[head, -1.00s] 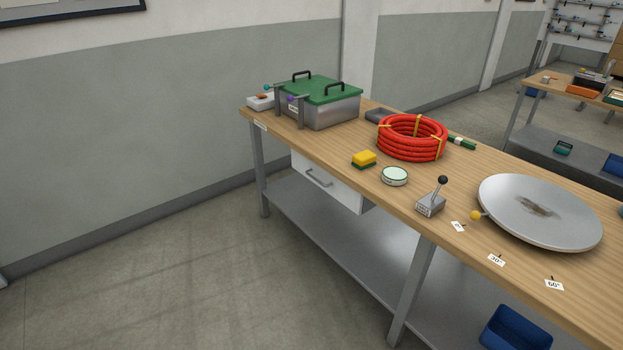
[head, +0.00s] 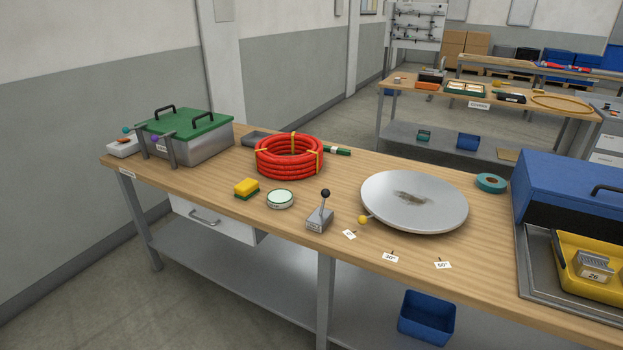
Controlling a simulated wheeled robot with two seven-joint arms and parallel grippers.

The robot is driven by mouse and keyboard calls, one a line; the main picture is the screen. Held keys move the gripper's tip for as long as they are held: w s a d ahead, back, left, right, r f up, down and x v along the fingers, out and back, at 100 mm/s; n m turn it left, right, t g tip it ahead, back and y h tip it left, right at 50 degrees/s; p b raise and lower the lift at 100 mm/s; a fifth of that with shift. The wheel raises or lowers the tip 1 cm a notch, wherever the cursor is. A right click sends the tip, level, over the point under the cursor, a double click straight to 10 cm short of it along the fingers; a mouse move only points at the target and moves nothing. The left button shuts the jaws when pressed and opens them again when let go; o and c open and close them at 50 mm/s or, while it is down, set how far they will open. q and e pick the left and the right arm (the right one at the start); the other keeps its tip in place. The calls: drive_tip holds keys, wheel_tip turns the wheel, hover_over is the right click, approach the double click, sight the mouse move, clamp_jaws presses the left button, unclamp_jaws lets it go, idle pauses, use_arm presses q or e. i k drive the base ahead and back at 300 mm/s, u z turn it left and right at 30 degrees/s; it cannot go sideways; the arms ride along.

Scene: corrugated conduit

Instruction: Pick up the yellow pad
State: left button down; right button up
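The yellow pad (head: 246,187) is a small block with a yellow top and a dark green lower layer. It lies flat on the wooden workbench (head: 315,260), near the front edge and left of a round white-and-green tin (head: 280,199). Nothing covers it. Neither of my grippers shows in the head view.
A red coiled conduit (head: 290,158) lies behind the pad. A lidded metal box (head: 190,143) stands to the left. A lever block (head: 320,217), a grey disc (head: 414,203), teal tape (head: 491,183) and a blue toolbox (head: 570,192) are to the right. The floor in front is clear.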

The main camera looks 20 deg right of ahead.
sight(245, 189)
drive_tip(key=z, duration=0.4)
drive_tip(key=i, duration=0.7)
drive_tip(key=u, duration=0.5)
drive_tip(key=i, duration=0.6)
drive_tip(key=u, duration=0.65)
